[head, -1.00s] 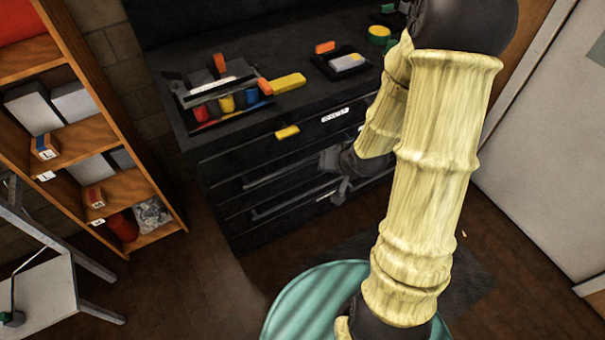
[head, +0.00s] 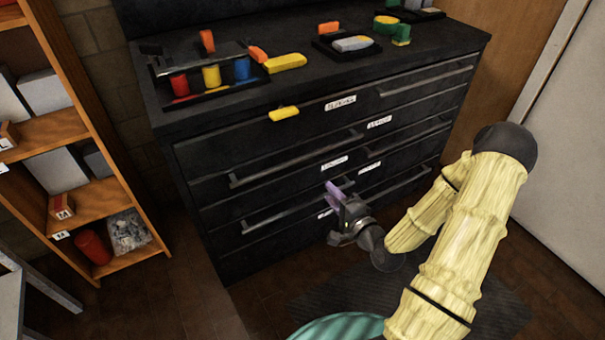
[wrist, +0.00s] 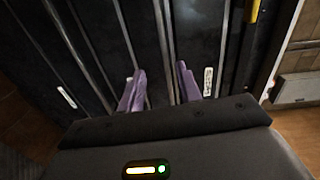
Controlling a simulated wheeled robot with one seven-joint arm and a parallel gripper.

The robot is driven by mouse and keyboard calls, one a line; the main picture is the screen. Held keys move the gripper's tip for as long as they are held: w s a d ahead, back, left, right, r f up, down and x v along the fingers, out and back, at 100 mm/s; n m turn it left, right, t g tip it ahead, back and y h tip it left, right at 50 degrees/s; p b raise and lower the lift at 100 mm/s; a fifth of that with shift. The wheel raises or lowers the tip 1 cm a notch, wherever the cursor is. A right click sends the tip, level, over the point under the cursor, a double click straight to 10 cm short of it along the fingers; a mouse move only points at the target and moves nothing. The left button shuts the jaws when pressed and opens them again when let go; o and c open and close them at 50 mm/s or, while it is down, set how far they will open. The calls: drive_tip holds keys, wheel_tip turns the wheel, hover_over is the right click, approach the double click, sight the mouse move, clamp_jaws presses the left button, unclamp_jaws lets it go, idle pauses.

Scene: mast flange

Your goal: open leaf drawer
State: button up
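A black cabinet (head: 225,155) has several wide drawers with long bar handles and small white labels. The label writing is too small to read, so I cannot tell which one is the leaf drawer. The drawers look shut. My gripper (head: 336,194) is in front of the lower drawers, near the middle of the cabinet, with purple fingers toward its front. In the wrist view my gripper (wrist: 162,85) is open and empty. A long handle bar (wrist: 161,45) runs between the lines of the two fingers; I cannot tell whether they touch it.
The cabinet top holds a rack of coloured jars (head: 211,77), a yellow block (head: 285,62) and a small black tray (head: 338,52). A wooden shelf (head: 92,197) stands left.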

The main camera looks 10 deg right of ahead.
sight(304, 160)
drive_tip(key=shift+d+f+m+t, duration=0.2)
drive_tip(key=shift+d+m+t, duration=0.1)
drive_tip(key=shift+m+t, duration=0.1)
drive_tip(key=b+x, duration=0.5)
drive_tip(key=x, duration=1.2)
drive_tip(key=shift+w+a, duration=0.1)
drive_tip(key=shift+w, duration=0.05)
clamp_jaws()
